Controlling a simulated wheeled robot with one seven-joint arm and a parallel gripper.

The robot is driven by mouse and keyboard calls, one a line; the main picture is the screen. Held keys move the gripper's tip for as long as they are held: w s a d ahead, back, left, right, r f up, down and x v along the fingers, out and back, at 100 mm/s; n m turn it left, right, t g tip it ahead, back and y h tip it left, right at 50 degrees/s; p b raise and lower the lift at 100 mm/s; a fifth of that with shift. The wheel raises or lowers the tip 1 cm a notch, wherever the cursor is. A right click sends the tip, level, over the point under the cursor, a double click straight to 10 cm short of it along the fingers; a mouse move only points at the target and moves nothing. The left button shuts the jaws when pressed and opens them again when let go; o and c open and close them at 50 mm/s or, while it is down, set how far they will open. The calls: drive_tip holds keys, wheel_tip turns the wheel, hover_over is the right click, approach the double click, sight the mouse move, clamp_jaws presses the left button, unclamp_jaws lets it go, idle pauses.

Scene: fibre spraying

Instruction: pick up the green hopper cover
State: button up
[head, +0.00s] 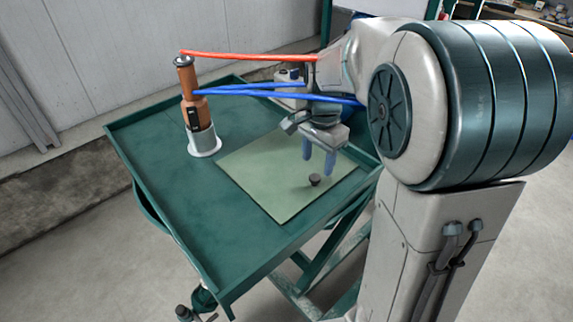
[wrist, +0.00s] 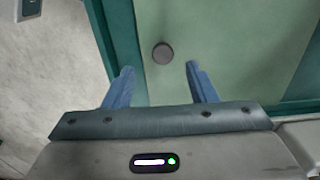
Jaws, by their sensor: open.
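The green hopper cover (head: 262,168) is a flat, pale green square panel lying on the dark green cart. A small dark round knob (head: 315,181) stands on it towards its right front. My gripper (head: 318,160) is above the cover with its two blue fingers pointing down, open and empty, a little above the knob. In the wrist view the cover (wrist: 225,40) fills the middle. The knob (wrist: 163,54) lies between the lines of the two fingers, just ahead of the fingertips (wrist: 159,67), and appears not to touch them.
The dark green cart (head: 165,190) has a raised rim. An orange tool (head: 190,95) stands upright in a white round holder (head: 204,143) at its back left. A red hose (head: 245,56) and blue hoses (head: 240,90) stretch from the tool towards my arm. The cart's left front is bare.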

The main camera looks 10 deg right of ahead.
sight(315, 177)
drive_tip(key=shift+w+f+p, duration=0.15)
drive_tip(key=shift+f+p, duration=0.25)
drive_tip(key=shift+f, duration=2.35)
drive_tip(key=c, duration=1.1)
